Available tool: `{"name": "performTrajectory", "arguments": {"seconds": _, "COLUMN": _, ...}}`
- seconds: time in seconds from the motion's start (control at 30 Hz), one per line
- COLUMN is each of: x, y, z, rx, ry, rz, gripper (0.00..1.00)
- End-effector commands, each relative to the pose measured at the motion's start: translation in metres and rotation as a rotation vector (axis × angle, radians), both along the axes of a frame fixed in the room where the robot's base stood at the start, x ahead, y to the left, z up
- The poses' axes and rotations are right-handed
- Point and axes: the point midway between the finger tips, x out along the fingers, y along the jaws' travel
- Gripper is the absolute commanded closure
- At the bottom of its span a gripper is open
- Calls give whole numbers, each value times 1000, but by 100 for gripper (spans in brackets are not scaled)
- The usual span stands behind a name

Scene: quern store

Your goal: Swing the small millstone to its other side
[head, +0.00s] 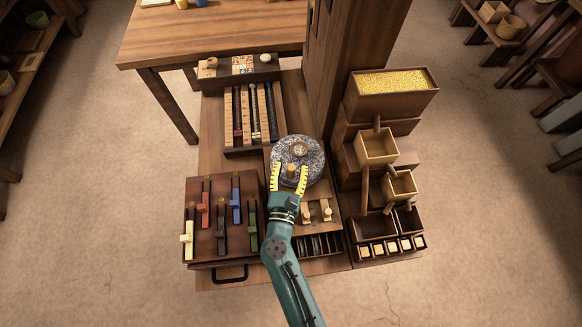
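The small millstone (312,158) is a round, speckled grey disc lying on the wooden bench in the head view. It has a pale wooden hub (299,149) at its middle and a short wooden peg (291,171) near its front edge. My gripper (290,169) reaches in from the front, with its two yellow fingers over the front part of the stone. The fingers stand apart on either side of the peg, with a gap visible between them and the peg. Finger contact with the stone's top cannot be told.
Left of my arm is a dark box with coloured sliders (222,217). Behind it is a slotted rack (253,112). Small wooden knobs (317,211) stand just right of my gripper. A stepped stand with a grain tray (391,82) and small boxes rises at the right.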

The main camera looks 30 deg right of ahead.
Motion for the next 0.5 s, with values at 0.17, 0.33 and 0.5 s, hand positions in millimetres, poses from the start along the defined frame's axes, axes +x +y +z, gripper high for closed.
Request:
{"name": "performTrajectory", "arguments": {"seconds": 0.17, "x": -1, "y": 1, "z": 0, "rx": 0, "ry": 0, "rz": 0, "gripper": 47}}
{"name": "performTrajectory", "arguments": {"seconds": 0.33, "x": -18, "y": 15, "z": -1, "rx": 0, "ry": 3, "rz": 3, "gripper": 47}}
{"name": "performTrajectory", "arguments": {"seconds": 0.5, "x": -51, "y": 43, "z": -2, "rx": 0, "ry": 4, "rz": 6, "gripper": 47}}
